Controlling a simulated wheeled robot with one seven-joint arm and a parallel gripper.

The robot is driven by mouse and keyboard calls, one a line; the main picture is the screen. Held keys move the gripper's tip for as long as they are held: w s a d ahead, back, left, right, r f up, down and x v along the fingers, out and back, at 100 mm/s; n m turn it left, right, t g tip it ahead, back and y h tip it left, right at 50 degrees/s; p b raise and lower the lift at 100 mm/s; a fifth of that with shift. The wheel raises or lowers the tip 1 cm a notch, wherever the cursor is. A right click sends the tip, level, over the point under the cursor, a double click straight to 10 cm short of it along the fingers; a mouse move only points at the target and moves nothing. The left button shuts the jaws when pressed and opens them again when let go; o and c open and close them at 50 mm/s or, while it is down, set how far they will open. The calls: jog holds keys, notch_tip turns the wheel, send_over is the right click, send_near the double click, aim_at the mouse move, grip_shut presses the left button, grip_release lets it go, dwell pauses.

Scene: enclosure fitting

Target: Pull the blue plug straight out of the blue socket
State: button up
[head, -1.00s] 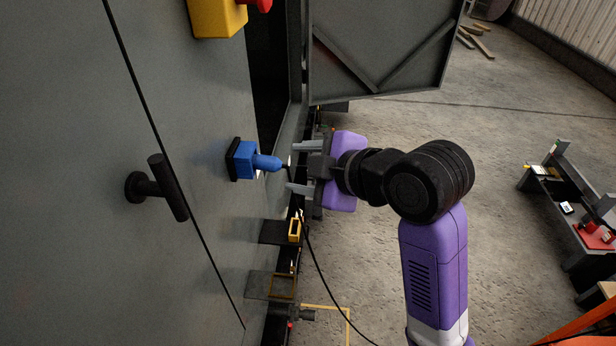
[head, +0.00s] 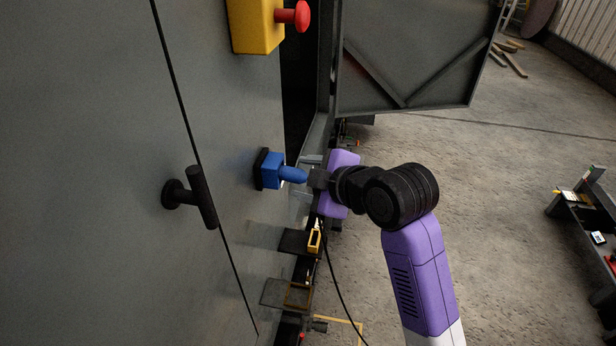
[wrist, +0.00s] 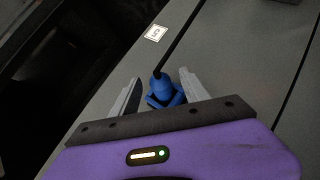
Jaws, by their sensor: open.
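The blue plug (head: 293,174) sits in the blue socket (head: 271,171) on the grey enclosure face, in the head view. In the wrist view the plug (wrist: 160,86) stands between the two finger tips, with the socket (wrist: 176,101) partly visible behind it. In the wrist view my gripper (wrist: 157,82) shows a gap between each finger and the plug. The head view partly hides the fingers behind the wrist.
A black door handle (head: 203,197) is left of the socket. A yellow box with a red button (head: 257,25) is above it. An open grey door panel (head: 415,55) stands behind.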

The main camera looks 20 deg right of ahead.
grip_shut()
jog(key=shift+s+d, duration=0.1)
jog(key=shift+d, duration=0.1)
jog(key=shift+s+d, duration=0.2)
jog(key=shift+d, duration=0.05)
jog(key=shift+s+d, duration=0.6)
jog(key=shift+d, duration=0.2)
jog(key=shift+s+d, duration=0.2)
jog(key=shift+d, duration=0.1)
jog(key=shift+s+d, duration=0.65)
jog(key=shift+d, duration=0.25)
